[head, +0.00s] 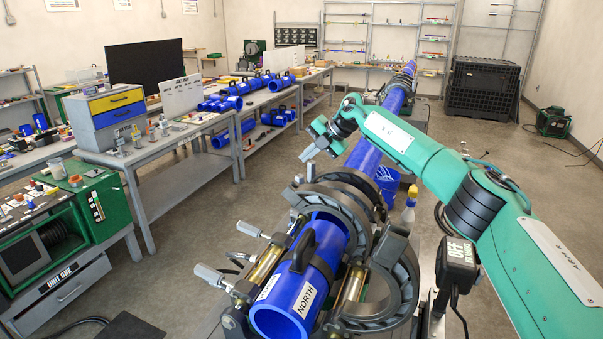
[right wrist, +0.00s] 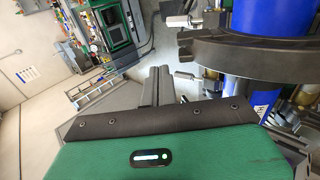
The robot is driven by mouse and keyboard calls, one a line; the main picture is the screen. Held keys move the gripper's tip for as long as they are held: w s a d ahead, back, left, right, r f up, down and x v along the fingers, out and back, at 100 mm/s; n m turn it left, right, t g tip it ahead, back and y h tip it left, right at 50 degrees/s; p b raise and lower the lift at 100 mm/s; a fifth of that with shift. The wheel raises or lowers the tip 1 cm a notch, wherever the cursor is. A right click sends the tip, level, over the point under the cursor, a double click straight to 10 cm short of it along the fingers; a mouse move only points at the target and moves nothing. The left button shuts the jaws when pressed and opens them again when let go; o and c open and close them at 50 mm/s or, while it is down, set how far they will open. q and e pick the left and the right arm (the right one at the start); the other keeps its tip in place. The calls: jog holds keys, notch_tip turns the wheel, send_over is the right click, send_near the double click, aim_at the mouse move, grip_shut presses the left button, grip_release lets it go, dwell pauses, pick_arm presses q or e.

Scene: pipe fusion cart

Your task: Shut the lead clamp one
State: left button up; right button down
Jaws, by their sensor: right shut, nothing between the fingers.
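The fusion cart's dark grey clamp rings sit on the blue pipe. One ring (head: 322,196) arches over the pipe behind the near blue pipe piece (head: 305,285) marked NORTH. A large curved clamp half (head: 402,285) stands to the right of that piece and looks swung open. I cannot tell which is lead clamp one. In the right wrist view a dark clamp ring (right wrist: 250,48) crosses the blue pipe (right wrist: 258,20). My right gripper (head: 308,154) is shut and empty, above and beyond the rings, left of the long pipe. Its fingers (right wrist: 157,82) show together, apart from the ring. My left gripper is out of view.
Silver clamp handles (head: 210,275) stick out left of the cart. An OFF switch box (head: 457,262) stands at its right, near my right arm. Benches line the left; floor between is clear.

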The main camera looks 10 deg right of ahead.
jog(key=s+a+r+n+h+b, duration=0.1)
jog(key=s+r+n+h+b, duration=0.15)
jog(key=n, duration=1.05)
jog(key=s+a+r+n+h+b, duration=0.1)
jog(key=s+n+h+b, duration=0.15)
jog(key=n, duration=1.05)
jog(key=n+h+p, duration=0.2)
jog(key=n+p, duration=0.2)
jog(key=n, duration=0.6)
send_near(294, 189)
jog(key=w+d+f, duration=0.1)
jog(key=d+f, duration=0.1)
jog(key=shift+w+a+f+p, duration=0.35)
jog(key=shift+a+f+p, duration=0.05)
jog(key=shift+f, duration=0.2)
jog(key=shift+w+a+f+p, duration=0.35)
jog(key=shift+a+f+p, duration=0.05)
jog(key=shift+f, duration=0.2)
jog(key=shift+w+a+f, duration=0.2)
jog(key=shift+f, duration=0.3)
